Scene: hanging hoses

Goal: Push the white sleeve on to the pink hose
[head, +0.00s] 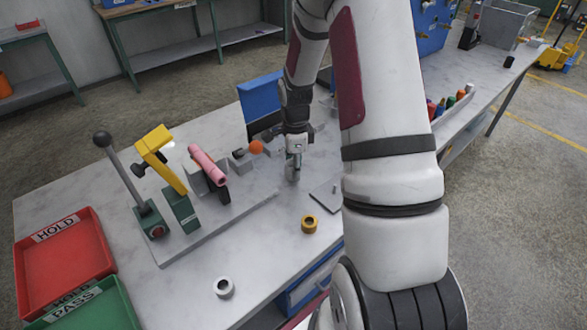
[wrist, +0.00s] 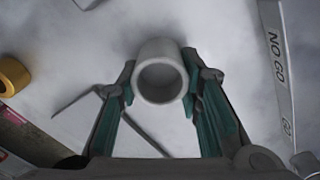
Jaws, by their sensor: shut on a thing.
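The pink hose (head: 207,166) sits in a grey fixture on the table, tilted, with one end pointing towards lower right. My gripper (head: 292,172) is to the right of the hose, apart from it and low over the table. In the wrist view my gripper (wrist: 160,88) is shut on a white sleeve (wrist: 158,52), a short hollow tube whose round opening faces the camera. In the head view the held sleeve is too small to make out clearly between the fingers. The hose does not show in the wrist view.
Another white ring (head: 223,288) and a yellow ring (head: 309,224) lie on the table. The fixture has a yellow lever (head: 160,160), a black-knobbed lever (head: 120,168) and an orange ball (head: 256,147). Red (head: 22,268) and green trays are at left. A NO GO gauge (wrist: 284,75) lies nearby.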

